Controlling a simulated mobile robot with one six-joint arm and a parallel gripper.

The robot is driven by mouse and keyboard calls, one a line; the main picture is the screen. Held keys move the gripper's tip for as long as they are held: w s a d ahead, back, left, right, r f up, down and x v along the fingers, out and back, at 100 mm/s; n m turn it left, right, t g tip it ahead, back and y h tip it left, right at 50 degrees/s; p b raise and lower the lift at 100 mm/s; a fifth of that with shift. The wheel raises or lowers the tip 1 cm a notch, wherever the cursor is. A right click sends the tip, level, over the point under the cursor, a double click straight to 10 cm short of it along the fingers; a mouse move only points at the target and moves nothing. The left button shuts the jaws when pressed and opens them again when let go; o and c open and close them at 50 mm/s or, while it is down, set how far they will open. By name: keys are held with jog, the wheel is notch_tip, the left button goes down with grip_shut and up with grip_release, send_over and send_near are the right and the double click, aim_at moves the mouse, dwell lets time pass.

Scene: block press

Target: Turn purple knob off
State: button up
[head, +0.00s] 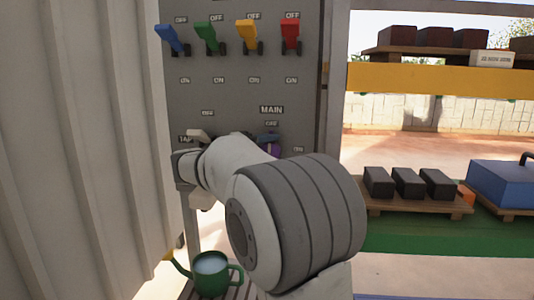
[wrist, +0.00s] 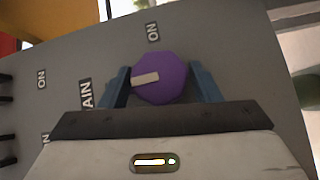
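The purple knob (wrist: 170,75) sits on the grey panel in the wrist view. Its pale bar points left, toward the side with the MAIN label, and an ON label lies above it. In the head view only a sliver of the purple knob (head: 274,147) shows behind my arm, below MAIN and OFF labels and left of an ON label. My gripper (wrist: 160,80) has its blue fingers apart, one on each side of the knob. Whether they touch it cannot be told. In the head view my arm hides most of the gripper.
Blue (head: 172,40), green (head: 207,38), yellow (head: 247,38) and red (head: 290,36) levers are on the upper panel (head: 235,85). A corrugated wall (head: 80,150) stands close at left. A green watering can (head: 211,272) is below my arm. Shelves with dark blocks (head: 408,182) are at right.

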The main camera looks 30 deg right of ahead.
jog(key=shift+o, duration=1.1)
jog(key=p+v, duration=0.2)
jog(key=v, duration=0.6)
jog(key=shift+d, duration=0.1)
jog(key=s+r+n+g+y+p, duration=0.1)
jog(key=s+r+g+y+p, duration=0.1)
jog(key=s+y+p, duration=1.05)
jog(key=s+a+r+y+p, duration=0.2)
jog(key=s+a+p, duration=0.2)
jog(key=p, duration=0.5)
jog(key=s+a+r+m+t+y+p, duration=0.1)
jog(key=s+a+r+y+p, duration=0.1)
jog(key=s+a+p, duration=0.3)
jog(key=s+r+p, duration=0.1)
jog(key=s+p, duration=0.3)
jog(key=shift+m, duration=0.3)
